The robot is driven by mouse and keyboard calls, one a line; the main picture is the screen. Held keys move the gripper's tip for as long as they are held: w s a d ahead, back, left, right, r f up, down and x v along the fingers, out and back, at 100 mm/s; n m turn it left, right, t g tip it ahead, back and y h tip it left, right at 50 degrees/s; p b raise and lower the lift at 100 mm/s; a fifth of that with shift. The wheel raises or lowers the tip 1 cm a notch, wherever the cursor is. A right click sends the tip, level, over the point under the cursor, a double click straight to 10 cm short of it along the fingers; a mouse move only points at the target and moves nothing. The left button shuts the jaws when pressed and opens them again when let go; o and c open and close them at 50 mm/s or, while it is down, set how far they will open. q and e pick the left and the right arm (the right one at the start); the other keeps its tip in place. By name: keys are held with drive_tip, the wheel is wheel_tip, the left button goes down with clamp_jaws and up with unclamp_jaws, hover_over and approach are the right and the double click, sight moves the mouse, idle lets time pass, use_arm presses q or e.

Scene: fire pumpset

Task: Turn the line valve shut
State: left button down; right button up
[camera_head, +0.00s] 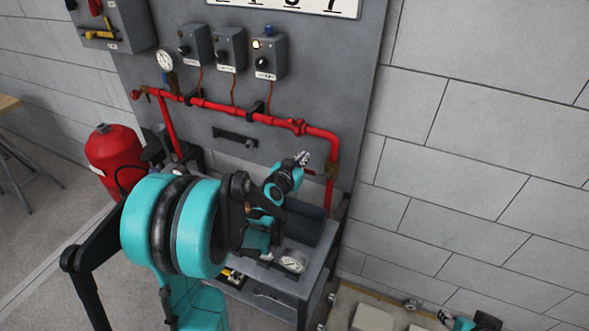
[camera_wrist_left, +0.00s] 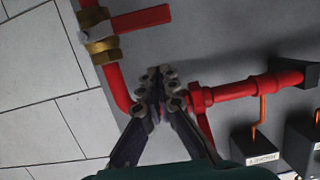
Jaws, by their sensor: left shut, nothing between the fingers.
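The line valve is a brass body (camera_wrist_left: 100,36) on the red pipe, with a flat red lever (camera_wrist_left: 142,20) sticking out across the pipe. In the head view the brass body (camera_head: 332,171) sits on the right vertical pipe run. My left gripper (camera_head: 302,157) is in front of the board, just left of that pipe. In the wrist view its fingertips (camera_wrist_left: 155,76) are together and empty, apart from the lever in the picture. In the head view the lever is mostly hidden behind my gripper. My right gripper (camera_head: 444,317) shows small at the bottom edge; its finger gap is unclear.
The red pipe (camera_head: 215,107) runs across the grey board, with a gauge (camera_head: 165,61) at its left. Switch boxes (camera_head: 266,57) hang above. A grey cabinet (camera_head: 258,304) with a second gauge (camera_head: 292,261) stands below. A red tank (camera_head: 113,158) is at left.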

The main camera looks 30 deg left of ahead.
sight(312, 173)
use_arm(q)
drive_tip(key=shift+s+f+b, duration=0.15)
drive_tip(key=shift+f+b, duration=0.5)
drive_tip(key=shift+f, duration=1.25)
drive_tip(key=shift+s+f+b, duration=0.1)
drive_tip(key=shift+f+b, duration=0.6)
drive_tip(key=shift+b, duration=0.05)
